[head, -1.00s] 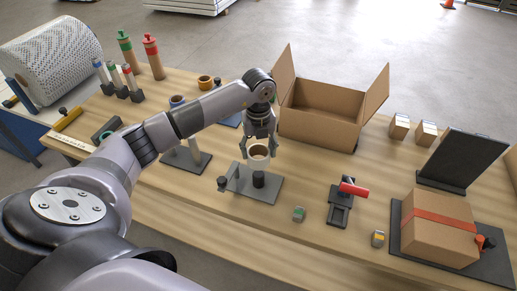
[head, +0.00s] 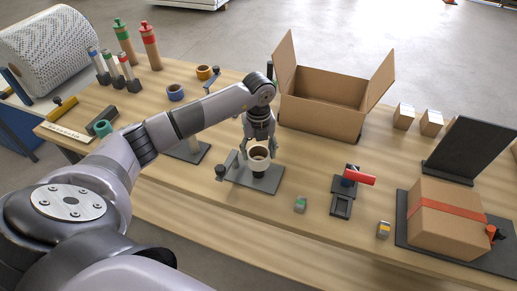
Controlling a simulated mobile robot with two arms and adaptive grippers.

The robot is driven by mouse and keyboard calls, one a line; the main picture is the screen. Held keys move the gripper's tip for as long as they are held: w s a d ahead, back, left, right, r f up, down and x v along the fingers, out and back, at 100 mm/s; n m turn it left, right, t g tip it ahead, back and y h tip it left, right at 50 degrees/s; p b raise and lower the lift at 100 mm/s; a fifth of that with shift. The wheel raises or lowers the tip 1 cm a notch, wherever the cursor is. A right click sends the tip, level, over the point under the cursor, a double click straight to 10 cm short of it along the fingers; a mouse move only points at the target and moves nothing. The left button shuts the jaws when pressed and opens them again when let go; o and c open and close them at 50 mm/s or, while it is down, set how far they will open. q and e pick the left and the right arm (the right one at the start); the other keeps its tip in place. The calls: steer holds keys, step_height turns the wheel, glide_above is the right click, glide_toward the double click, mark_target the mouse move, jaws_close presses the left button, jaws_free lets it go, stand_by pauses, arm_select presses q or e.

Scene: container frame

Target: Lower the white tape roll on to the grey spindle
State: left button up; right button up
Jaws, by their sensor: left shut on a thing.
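The white tape roll (head: 258,165) with a brown inner core is upright in the fingers of my left gripper (head: 258,150). The gripper is shut on it from above and points down. The grey spindle (head: 259,175) is directly below the roll, and only its lower part shows. The roll hides its top. I cannot tell whether the roll touches the spindle or is around its tip. The spindle stands on a dark grey base plate (head: 268,184) on the table. My right gripper is not in view.
An open cardboard box (head: 322,119) stands just behind and right of the gripper. A dark post with a knob (head: 220,172) is left of the spindle. A red-handled tape dispenser (head: 343,190) and a strapped carton (head: 440,228) are to the right.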

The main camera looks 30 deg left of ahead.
arm_select(q)
steer(key=shift+f+b, duration=1.45)
steer(key=shift+f, duration=0.8)
steer(key=o, duration=1.2)
steer(key=shift+r, duration=0.1)
step_height(320, 180, up, 12)
steer(key=shift+f, duration=0.1)
